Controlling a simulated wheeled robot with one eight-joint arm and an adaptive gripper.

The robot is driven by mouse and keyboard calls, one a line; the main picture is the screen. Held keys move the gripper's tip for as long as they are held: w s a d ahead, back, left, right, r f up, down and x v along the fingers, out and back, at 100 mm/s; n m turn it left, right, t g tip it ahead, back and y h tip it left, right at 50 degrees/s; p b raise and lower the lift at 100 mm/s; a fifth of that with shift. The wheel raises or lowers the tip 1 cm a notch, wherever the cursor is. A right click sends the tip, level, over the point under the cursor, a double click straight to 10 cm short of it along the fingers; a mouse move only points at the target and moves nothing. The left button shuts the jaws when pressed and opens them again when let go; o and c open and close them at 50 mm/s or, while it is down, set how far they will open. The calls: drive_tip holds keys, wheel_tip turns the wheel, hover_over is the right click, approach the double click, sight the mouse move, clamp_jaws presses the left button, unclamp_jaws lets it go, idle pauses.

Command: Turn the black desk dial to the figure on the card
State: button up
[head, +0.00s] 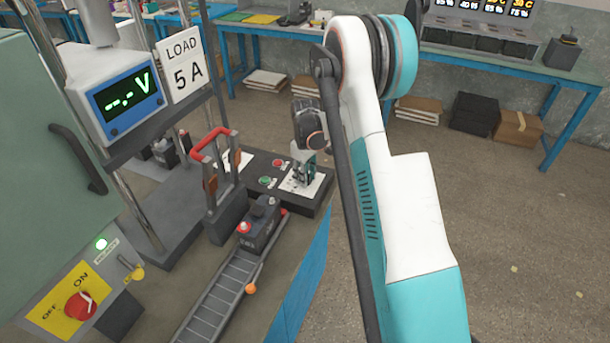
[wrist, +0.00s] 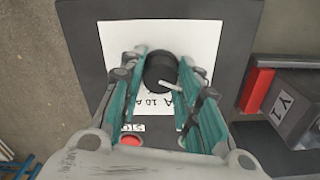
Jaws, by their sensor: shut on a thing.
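The black desk dial (wrist: 160,70) shows in the wrist view on a white scale plate (wrist: 190,32), between the two fingers of my gripper (wrist: 162,80). My gripper is shut on the dial from both sides. A white pointer runs from the dial to the lower right. Much of the printed scale is hidden by the fingers. In the head view my gripper (head: 305,168) is down over the white plate on the dark desk box (head: 318,200); the dial itself is hard to make out there. The card (head: 181,66) reads "LOAD 5 A".
A red button (head: 278,162) and a green button (head: 265,181) are left of the plate. A red-handled lever switch (head: 212,150) stands beside the box. A meter (head: 125,98) reads "--.- V". A battery (head: 260,222) sits on the roller track (head: 220,300). A red OFF/ON knob (head: 80,304) is lower left.

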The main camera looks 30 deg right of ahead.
drive_tip(key=m, duration=0.4)
drive_tip(key=shift+m, duration=2.1)
drive_tip(key=o, duration=1.1)
drive_tip(key=shift+c, duration=0.2)
wheel_tip(320, 180, up, 12)
